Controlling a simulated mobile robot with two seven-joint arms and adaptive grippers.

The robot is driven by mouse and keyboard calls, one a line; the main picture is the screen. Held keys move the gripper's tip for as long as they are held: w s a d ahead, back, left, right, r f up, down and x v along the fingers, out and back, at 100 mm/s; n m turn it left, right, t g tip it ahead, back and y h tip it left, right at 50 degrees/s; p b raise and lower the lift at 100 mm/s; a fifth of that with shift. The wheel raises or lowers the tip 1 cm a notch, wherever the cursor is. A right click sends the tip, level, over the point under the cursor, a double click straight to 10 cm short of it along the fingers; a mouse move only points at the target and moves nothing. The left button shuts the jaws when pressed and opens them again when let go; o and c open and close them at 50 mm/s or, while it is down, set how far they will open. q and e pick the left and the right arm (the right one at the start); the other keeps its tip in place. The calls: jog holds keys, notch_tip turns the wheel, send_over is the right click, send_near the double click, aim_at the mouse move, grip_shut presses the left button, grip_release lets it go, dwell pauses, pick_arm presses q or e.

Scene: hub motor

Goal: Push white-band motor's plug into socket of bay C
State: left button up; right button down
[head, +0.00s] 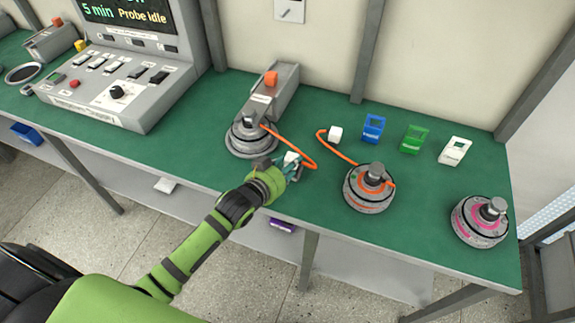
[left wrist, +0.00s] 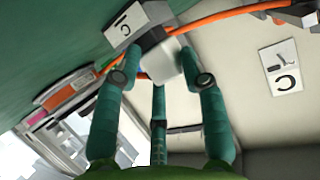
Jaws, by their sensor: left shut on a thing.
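The motor with a pale grey-white band (head: 250,140) sits at the front of a grey stand on the green bench. Its orange cable (head: 297,148) loops right to a white plug (head: 292,158). My left gripper (head: 290,168) is at the bench's front edge, shut on this plug. In the left wrist view the white plug (left wrist: 168,62) is between the teal fingers, close to a grey part beside a white label marked C (left wrist: 124,22). I cannot tell whether the plug is in a socket. My right gripper is not in view.
An orange-banded motor (head: 368,188) with its own white plug (head: 335,134) and a pink-banded motor (head: 480,222) stand to the right. Blue (head: 373,128), green (head: 413,139) and white (head: 454,151) holders stand behind. A grey console (head: 120,80) is at left.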

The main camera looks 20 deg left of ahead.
pick_arm(q)
jog(key=shift+s+f, duration=0.1)
jog(key=shift+f, duration=0.15)
dwell(0.4)
jog(key=shift+s+f, duration=0.15)
jog(key=shift+f, duration=0.1)
dwell(0.8)
jog(key=o, duration=1.2)
jog(key=shift+w+r, duration=0.2)
jog(key=shift+r, duration=0.05)
